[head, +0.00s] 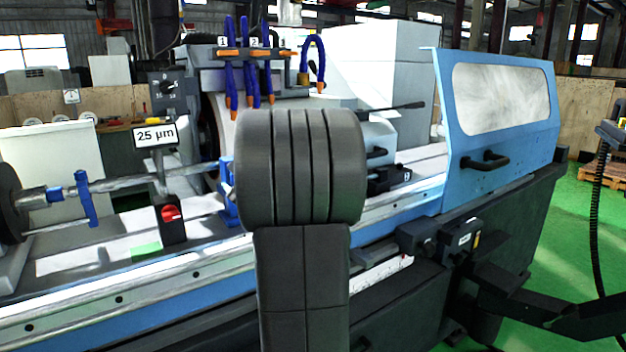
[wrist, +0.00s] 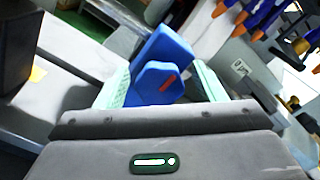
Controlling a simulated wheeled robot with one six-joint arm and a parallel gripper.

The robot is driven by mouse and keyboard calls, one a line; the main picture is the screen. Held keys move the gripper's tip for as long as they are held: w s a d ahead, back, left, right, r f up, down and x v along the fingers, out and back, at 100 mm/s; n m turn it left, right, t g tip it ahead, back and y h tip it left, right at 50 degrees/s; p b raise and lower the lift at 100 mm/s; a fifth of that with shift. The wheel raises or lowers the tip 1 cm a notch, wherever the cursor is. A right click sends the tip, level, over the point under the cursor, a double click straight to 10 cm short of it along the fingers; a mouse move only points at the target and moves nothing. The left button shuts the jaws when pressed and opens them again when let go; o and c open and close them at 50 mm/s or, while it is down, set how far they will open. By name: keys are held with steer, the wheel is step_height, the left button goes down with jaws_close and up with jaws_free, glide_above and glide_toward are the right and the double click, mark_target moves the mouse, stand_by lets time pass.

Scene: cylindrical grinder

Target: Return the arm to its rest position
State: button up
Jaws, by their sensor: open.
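My arm (head: 300,165) stands upright in the middle of the head view and hides part of the grinder behind it. My gripper is hidden there. In the wrist view my gripper (wrist: 161,76) is open, with its two pale green finger pads apart. A blue piece (wrist: 160,52) with an orange-red mark shows in the gap between the pads. I cannot tell whether the pads touch it. A blue piece (head: 229,208) also shows beside my arm in the head view, partly hidden by it.
The grinder bed (head: 110,295) runs across the view. A workpiece shaft (head: 140,180) and a blue support (head: 86,198) are at left, near a "25 µm" sign (head: 155,135). Blue hoses (head: 249,65) hang above. A blue guard (head: 500,120) stands right.

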steer(key=shift+m+p, duration=0.8)
steer(key=shift+p, duration=0.15)
